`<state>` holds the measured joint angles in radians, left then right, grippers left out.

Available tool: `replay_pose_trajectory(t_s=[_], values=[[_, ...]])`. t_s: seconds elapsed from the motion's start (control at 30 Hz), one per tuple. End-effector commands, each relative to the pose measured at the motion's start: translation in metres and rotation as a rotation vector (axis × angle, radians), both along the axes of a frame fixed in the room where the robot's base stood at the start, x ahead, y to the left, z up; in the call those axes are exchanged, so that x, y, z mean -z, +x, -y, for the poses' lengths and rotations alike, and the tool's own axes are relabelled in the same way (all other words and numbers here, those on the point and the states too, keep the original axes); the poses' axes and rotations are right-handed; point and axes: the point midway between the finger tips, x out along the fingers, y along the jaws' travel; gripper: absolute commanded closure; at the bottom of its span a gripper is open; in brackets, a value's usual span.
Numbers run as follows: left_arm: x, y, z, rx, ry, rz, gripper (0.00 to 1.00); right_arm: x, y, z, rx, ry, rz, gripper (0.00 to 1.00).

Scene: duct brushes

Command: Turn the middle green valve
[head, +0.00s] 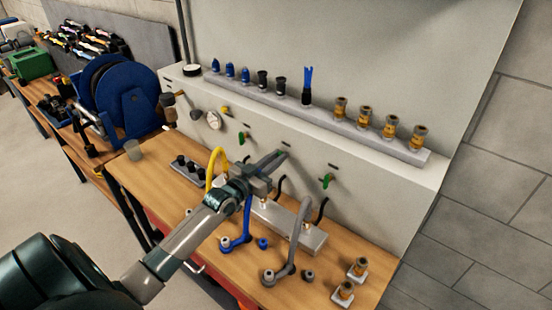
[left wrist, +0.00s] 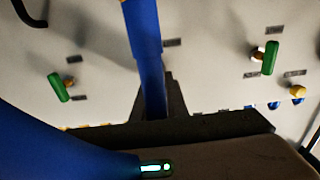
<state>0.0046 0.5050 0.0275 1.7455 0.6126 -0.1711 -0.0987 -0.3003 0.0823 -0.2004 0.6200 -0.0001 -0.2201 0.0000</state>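Three green valves are spaced along the pale wall panel. The left valve (head: 241,137) and the right valve (head: 326,181) show clearly. The middle valve is mostly hidden behind the tip of my left gripper (head: 277,157), with at most a trace of green there. My left gripper reaches up to the panel at that spot; whether its fingers hold the valve cannot be told. In the left wrist view, the dark finger (left wrist: 172,95) stands between two green valves (left wrist: 60,87) (left wrist: 270,58), and the middle one is hidden. My right gripper is out of view.
A blue hose (head: 247,217), a yellow hose (head: 211,166) and a grey hose (head: 298,235) stand on the bench close to my left arm. A ledge (head: 330,120) above holds several fittings. A blue reel (head: 125,95) stands at the left.

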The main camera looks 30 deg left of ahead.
Motion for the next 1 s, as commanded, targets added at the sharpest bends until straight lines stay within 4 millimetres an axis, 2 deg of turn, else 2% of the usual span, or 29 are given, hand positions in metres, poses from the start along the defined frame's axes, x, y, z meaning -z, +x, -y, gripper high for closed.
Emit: replay_pose_trajectory(t_s=[0.57, 1.0], values=[[0.0003, -0.0003, 0.001, 0.001, 0.062, 0.004, 1.0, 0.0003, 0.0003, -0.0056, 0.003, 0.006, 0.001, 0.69], [0.0016, -0.0005, 0.0051, 0.001, 0.366, 0.028, 1.0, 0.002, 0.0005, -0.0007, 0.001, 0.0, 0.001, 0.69]])
